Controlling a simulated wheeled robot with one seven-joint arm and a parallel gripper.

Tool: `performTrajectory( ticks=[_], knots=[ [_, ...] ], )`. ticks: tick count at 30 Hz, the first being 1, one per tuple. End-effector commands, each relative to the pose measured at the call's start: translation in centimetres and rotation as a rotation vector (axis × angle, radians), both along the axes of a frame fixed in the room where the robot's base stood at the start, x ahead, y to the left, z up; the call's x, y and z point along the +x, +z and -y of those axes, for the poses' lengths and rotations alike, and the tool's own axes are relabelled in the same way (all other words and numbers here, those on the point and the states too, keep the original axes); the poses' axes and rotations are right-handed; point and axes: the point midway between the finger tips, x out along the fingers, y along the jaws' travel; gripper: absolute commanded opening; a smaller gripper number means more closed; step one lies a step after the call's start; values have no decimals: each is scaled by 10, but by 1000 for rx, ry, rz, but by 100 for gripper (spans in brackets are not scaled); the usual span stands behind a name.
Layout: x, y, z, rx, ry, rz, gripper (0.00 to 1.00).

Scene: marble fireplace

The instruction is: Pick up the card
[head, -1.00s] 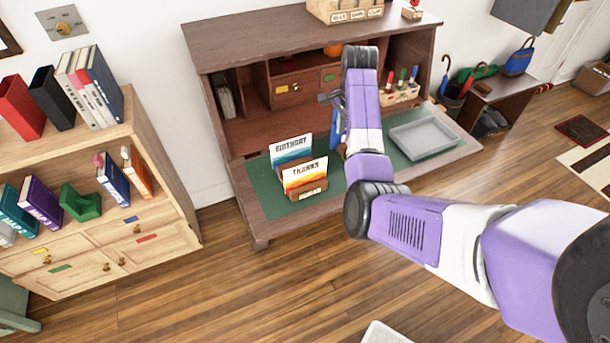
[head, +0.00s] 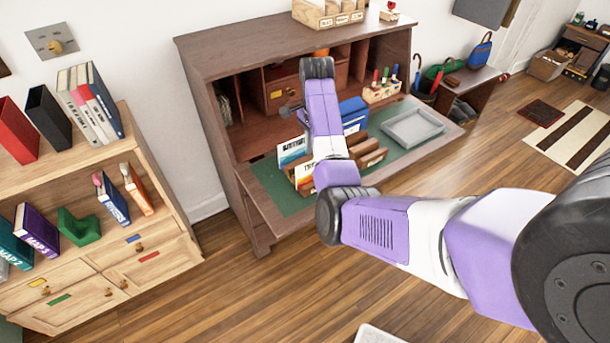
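Two upright cards stand in a wooden holder (head: 307,187) on the green mat of the desk's fold-down front. The rear "BIRTHDAY" card (head: 291,151) and the front "THANKS" card (head: 303,175) are both partly hidden on the right by my arm. My gripper (head: 290,113) shows as a small grey part left of my wrist, above and behind the cards. It looks apart from them. Its fingers are too small and hidden to tell whether they are open or shut.
The dark wooden desk (head: 228,42) has shelves and drawers behind the mat. A grey tray (head: 412,128), a blue item (head: 353,113) and a pen holder (head: 382,92) stand right of my arm. A bookcase (head: 160,205) is at left.

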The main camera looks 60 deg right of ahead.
Motion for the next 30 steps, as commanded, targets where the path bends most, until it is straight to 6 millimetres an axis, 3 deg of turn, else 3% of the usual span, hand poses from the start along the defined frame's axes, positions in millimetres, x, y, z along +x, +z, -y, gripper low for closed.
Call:
performTrajectory(
  ticks=[11,21,30],
  knots=[
    [-1,-31,0,1,0,-2,29],
    [-3,-74,1,1,0,-1,29],
    [-2,-78,1,0,0,0,27]
  ],
)
